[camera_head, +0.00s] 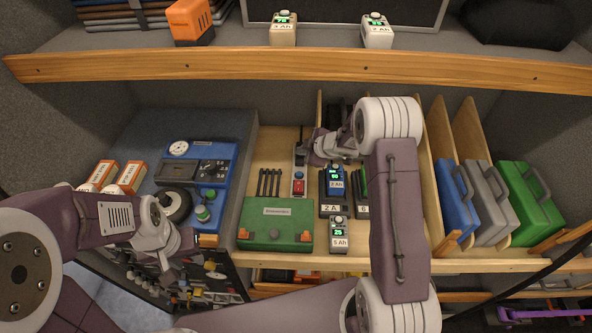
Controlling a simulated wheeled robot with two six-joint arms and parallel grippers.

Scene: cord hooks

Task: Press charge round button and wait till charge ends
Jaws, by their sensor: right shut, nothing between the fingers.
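A black charger marked "2 A" (330,208) stands on the middle shelf. A dark blue battery marked "3 Ah" (336,184) with a lit green display sits in it. A second charger (362,210) beside it is mostly hidden by my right arm. A pale battery marked "5 Ah" (338,240) stands in front, its display lit. No round charge button can be made out for certain. My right gripper (304,152) is shut and empty, above and behind the chargers, close to a power strip with a red switch (299,184). My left gripper (177,268) is low at the left, its fingers unclear.
A green case (277,225) lies left of the chargers. A blue machine (205,178) stands further left. Wooden dividers hold blue, grey and green cases (530,203) at the right. The upper shelf's wooden edge (270,63) runs above; two batteries (283,30) (377,31) stand on that shelf.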

